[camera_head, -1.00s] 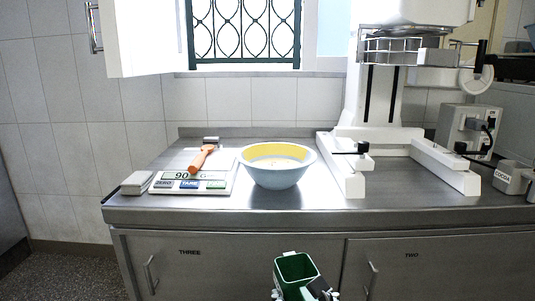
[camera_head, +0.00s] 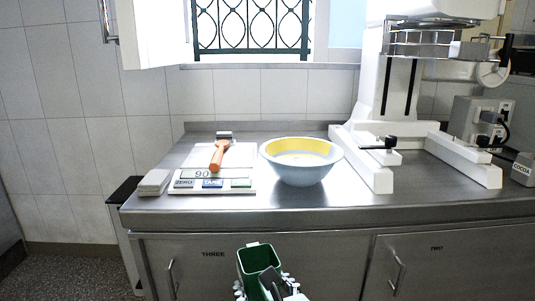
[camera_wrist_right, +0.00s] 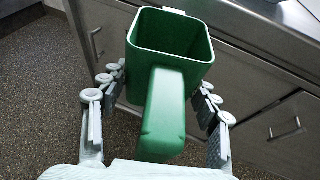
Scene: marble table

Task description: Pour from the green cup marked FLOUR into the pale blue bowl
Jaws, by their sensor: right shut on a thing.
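The green cup (camera_head: 258,258) is square-mouthed and open at the top, low in front of the counter. It also shows in the right wrist view (camera_wrist_right: 172,38), upright or nearly so, with its green handle toward the camera. No FLOUR marking is visible. My right gripper (camera_head: 266,288) is shut on the green cup; in the wrist view its fingers (camera_wrist_right: 160,100) stand on both sides of the handle. The pale blue bowl (camera_head: 302,173), yellow inside, stands on the steel counter, beyond and above the cup. Its contents are hard to make out. My left gripper is not in view.
A scale (camera_head: 212,184) with an orange-handled tool (camera_head: 217,155) on it stands left of the bowl. White pads (camera_head: 154,182) lie at the counter's left. A white mixer stand (camera_head: 375,172) is close right of the bowl. The counter's front edge (camera_head: 330,217) lies between cup and bowl.

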